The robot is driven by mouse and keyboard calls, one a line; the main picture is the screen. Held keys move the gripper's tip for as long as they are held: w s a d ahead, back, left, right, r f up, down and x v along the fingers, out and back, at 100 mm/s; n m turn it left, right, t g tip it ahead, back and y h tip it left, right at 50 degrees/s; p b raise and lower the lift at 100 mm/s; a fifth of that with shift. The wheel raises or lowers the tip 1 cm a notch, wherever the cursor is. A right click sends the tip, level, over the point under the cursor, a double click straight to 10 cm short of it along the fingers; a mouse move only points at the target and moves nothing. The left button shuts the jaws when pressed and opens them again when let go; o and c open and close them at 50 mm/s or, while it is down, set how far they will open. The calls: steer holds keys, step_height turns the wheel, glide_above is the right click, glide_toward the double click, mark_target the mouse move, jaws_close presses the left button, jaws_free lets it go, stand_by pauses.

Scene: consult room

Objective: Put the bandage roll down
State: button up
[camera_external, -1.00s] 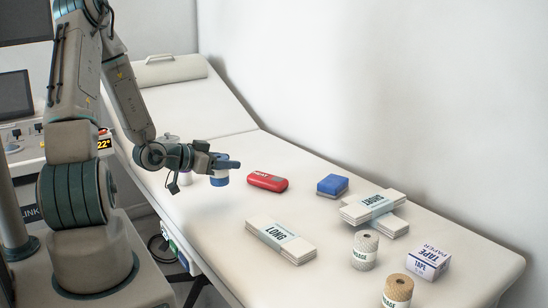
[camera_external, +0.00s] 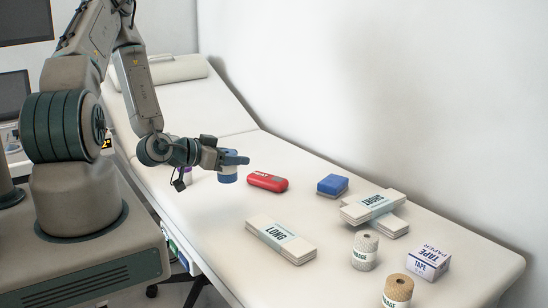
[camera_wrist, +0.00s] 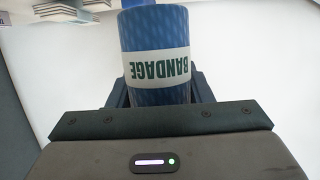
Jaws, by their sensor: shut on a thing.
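A blue bandage roll (camera_wrist: 155,30) with a white label reading BANDAGE fills the top middle of the wrist view, between the jaws. My gripper (camera_external: 236,160) is shut on it, over the left side of the exam couch (camera_external: 215,225). In the external view the blue roll (camera_external: 228,175) shows partly below the jaws. I cannot tell whether its base touches the couch.
A red case (camera_external: 267,182) lies just right of my gripper, and a blue block (camera_external: 332,185) beyond it. LONG packs (camera_external: 281,240), SHORT packs (camera_external: 374,210), a pale roll (camera_external: 364,250), a tan roll (camera_external: 398,290) and a tape box (camera_external: 428,263) lie to the right. The couch's front left is bare.

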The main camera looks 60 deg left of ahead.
steer(key=shift+d+r, duration=0.25)
steer(key=shift+d, duration=0.2)
steer(key=w+d+f+m+g+h+b, duration=0.1)
steer(key=w+d+m+h+b, duration=0.25)
steer(key=w+d, duration=0.65)
steer(key=w+d+m+g+h+b, duration=0.1)
steer(key=w+d+m+h+b, duration=0.3)
steer(key=d, duration=0.9)
steer(key=d+r+m+g+h+b, duration=0.2)
steer(key=d+g+h, duration=0.1)
steer(key=d, duration=1.2)
steer(key=d+r+m+g+h+b, duration=0.2)
steer(key=d+r, duration=0.1)
steer(key=d, duration=1.1)
steer(key=p, duration=0.2)
glide_above(438, 256)
step_height(438, 256, down, 7)
steer(key=shift+f, duration=1.9)
steer(key=shift+f, duration=0.1)
